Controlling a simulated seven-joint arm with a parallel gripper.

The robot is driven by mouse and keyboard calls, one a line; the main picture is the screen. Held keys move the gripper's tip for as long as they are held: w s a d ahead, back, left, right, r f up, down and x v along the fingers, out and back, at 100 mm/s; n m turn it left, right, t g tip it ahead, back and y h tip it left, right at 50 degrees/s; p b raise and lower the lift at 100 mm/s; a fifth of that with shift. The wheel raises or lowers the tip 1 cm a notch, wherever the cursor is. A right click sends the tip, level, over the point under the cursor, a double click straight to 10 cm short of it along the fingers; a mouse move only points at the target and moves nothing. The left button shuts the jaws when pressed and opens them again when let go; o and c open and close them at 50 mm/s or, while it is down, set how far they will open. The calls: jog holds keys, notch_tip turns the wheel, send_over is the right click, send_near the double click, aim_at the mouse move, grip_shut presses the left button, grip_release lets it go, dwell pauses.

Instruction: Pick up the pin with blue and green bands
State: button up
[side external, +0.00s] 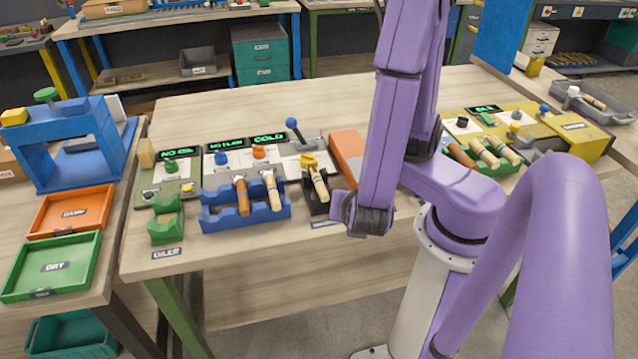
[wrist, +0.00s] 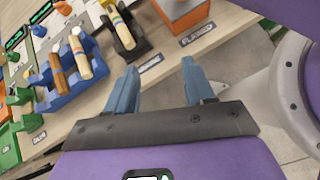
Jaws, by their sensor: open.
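Several turned pins lie in holders on the wooden bench. One pale pin with dark bands (side external: 319,183) leans in a small black holder (side external: 315,203); it shows at the top of the wrist view (wrist: 121,27), with bands that look bluish and greenish but are too small to be sure of. Other pale pins (side external: 485,152) with greenish marks lie in a green rack at right, partly hidden by my arm. My gripper (wrist: 158,84) is open and empty, its two blue-grey fingers apart near the bench's front edge, away from the pins. Its fingers are hidden in the side view.
A blue rack (side external: 243,215) holds a brown pin (side external: 242,196) and a pale pin (side external: 272,190). An empty green holder (side external: 165,220) stands left of it. Orange (side external: 70,211) and green (side external: 51,267) trays sit at left. The bench's back is clear.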

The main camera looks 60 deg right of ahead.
aim_at(319, 181)
jog(key=w+d+f+n+t, duration=0.1)
jog(key=w+d+f, duration=0.1)
jog(key=w+d, duration=0.1)
jog(key=w+d+f+n+t, duration=0.2)
jog(key=w+d+f, duration=0.1)
jog(key=w, duration=0.3)
jog(key=w+d+f+n+t+h, duration=0.1)
jog(key=w+d+f+n+t, duration=0.1)
jog(key=w+d, duration=0.2)
jog(key=shift+w+f, duration=0.25)
jog(key=shift+f, duration=0.05)
dwell(0.6)
grip_shut()
